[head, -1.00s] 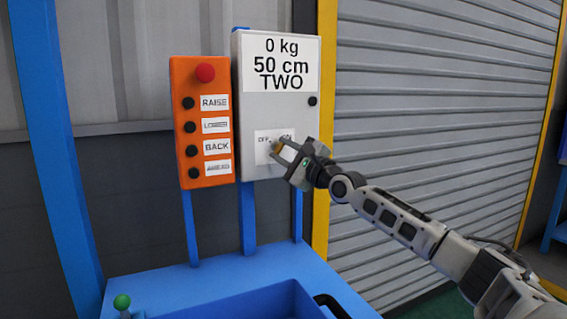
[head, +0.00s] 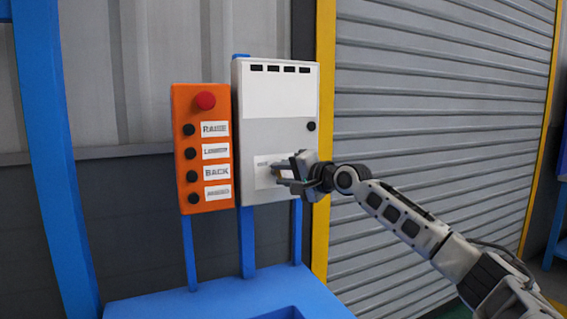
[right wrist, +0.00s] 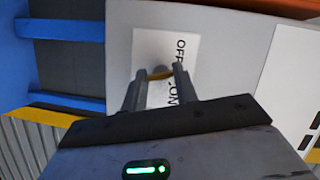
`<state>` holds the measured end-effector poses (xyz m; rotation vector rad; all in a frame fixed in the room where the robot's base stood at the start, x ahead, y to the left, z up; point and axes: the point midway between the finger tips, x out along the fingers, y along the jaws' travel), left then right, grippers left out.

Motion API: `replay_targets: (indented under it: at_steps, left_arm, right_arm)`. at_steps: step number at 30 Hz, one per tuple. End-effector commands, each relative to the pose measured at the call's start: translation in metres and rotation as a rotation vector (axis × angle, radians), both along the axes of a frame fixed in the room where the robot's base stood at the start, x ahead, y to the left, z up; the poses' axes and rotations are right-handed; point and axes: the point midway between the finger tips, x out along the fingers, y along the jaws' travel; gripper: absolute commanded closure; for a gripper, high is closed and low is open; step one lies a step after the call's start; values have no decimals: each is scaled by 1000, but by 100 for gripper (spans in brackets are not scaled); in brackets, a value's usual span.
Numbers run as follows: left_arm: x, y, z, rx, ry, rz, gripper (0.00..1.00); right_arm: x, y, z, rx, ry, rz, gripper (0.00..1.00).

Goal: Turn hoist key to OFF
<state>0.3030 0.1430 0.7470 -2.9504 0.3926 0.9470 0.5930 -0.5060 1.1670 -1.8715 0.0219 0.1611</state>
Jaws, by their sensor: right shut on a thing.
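The grey hoist box (head: 254,138) hangs upright, with a blank white display panel (head: 277,99) under a row of dark marks. Its OFF/ON label plate (head: 262,163) is low on the front and partly covered by my gripper. My right gripper (head: 282,173) reaches in from the right at this plate and is shut on the brass-coloured key. In the right wrist view the key (right wrist: 160,74) shows between the fingertips, on the plate, with OFF and ON lettering beside it. The key's exact angle is hard to tell. My left gripper is not in view.
An orange control box (head: 203,180) with a red button and RAISE, LOWER and BACK labels hangs just left of the grey box. A blue bench (head: 230,298) lies below. A yellow post (head: 326,60) and a grey roller shutter (head: 440,110) stand to the right.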

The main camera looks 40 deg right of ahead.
Motion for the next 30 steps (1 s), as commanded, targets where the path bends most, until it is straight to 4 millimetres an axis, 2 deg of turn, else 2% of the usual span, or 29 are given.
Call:
replay_targets:
  at_steps: [1,15,30]
  left_arm:
    - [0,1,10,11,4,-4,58]
    - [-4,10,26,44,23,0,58]
    - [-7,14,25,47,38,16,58]
  right_arm:
    - [0,1,6,-41,17,1,94]
    - [0,1,5,-356,114,1,94]
    - [1,1,2,-443,140,-1,94]
